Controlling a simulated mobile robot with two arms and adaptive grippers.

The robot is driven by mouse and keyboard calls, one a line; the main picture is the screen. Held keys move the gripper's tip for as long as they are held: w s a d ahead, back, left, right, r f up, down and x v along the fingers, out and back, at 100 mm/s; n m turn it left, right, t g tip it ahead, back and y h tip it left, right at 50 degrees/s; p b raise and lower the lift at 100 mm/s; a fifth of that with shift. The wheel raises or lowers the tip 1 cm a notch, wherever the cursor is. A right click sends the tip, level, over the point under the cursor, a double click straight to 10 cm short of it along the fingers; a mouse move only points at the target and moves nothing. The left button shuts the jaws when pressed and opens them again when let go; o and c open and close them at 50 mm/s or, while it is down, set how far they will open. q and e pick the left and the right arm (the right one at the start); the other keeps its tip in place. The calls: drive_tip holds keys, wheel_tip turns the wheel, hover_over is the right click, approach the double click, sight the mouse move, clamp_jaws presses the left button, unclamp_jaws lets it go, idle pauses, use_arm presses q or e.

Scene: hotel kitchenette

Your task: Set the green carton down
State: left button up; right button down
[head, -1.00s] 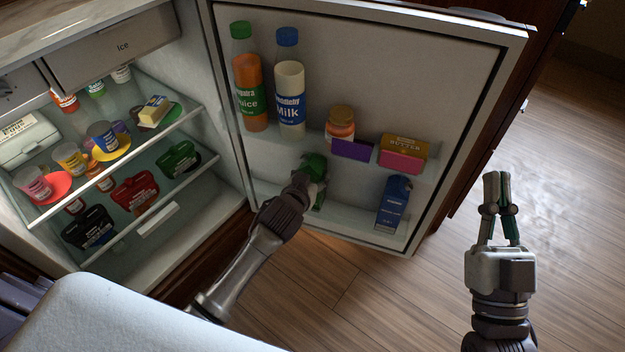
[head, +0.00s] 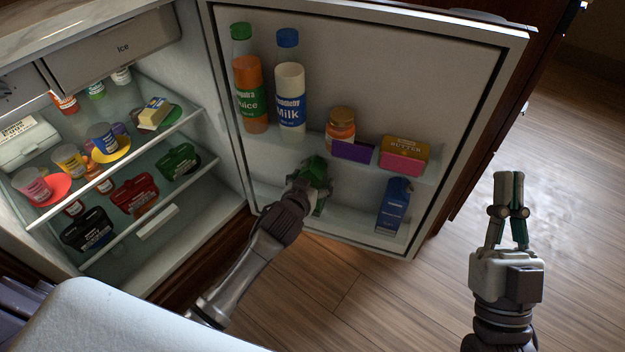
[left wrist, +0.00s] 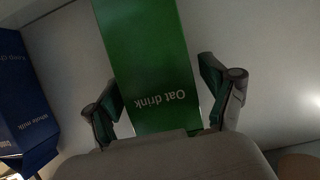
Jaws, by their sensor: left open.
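The green carton (head: 316,169), labelled "Oat drink", stands in the lower rack of the open fridge door, mostly hidden behind my left gripper (head: 309,190) in the head view. In the left wrist view the carton (left wrist: 148,60) fills the middle, between the spread fingers of my left gripper (left wrist: 162,100). The fingers are open beside it, with a gap visible at the right finger. Contact at the carton's base is hidden. My right gripper (head: 509,182) is empty, its fingertips together, over the floor at the right.
A blue carton (head: 395,205) stands to the right in the same door rack. The upper door rack holds a juice bottle (head: 249,95), a milk bottle (head: 290,100), a jar (head: 340,125) and a butter box (head: 404,150). Fridge shelves (head: 120,230) with tubs lie left.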

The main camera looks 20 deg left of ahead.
use_arm(q)
drive_tip(key=shift+r, duration=0.1)
drive_tip(key=p+v, duration=0.4)
drive_tip(key=v, duration=0.8)
drive_tip(key=s+d+r+m+h, duration=0.2)
drive_tip(key=s+r, duration=0.5)
drive_tip(key=r, duration=0.5)
drive_tip(key=shift+s+t+h, duration=0.2)
drive_tip(key=shift+t+h, duration=0.1)
use_arm(e)
wheel_tip(320, 180, down, 16)
drive_tip(key=w+d+g+h, duration=0.2)
drive_tip(key=g+h, duration=0.1)
drive_tip(key=g, duration=0.8)
drive_tip(key=shift+r+h, duration=0.15)
drive_tip(key=shift+h, duration=0.15)
use_arm(q)
drive_tip(key=shift+d, duration=0.1)
use_arm(e)
drive_tip(key=shift+a, duration=0.1)
